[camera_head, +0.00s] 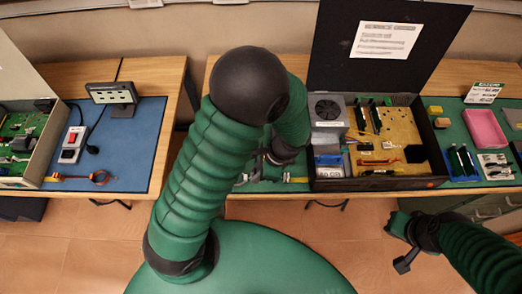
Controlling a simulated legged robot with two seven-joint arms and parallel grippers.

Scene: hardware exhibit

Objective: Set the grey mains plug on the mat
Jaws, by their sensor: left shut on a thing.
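My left gripper (254,172) is over the left end of the right bench, partly hidden by my own arm. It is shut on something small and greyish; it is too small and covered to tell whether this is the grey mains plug. A blue mat (140,140) lies on the left bench, and a green mat (462,128) covers the right bench. My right gripper (405,262) is low at the right, in front of the bench and away from the mats; its fingers are not clear.
An open black case (325,184) of parts and a pink tray (484,130) stand on the right bench. A gap separates the benches.

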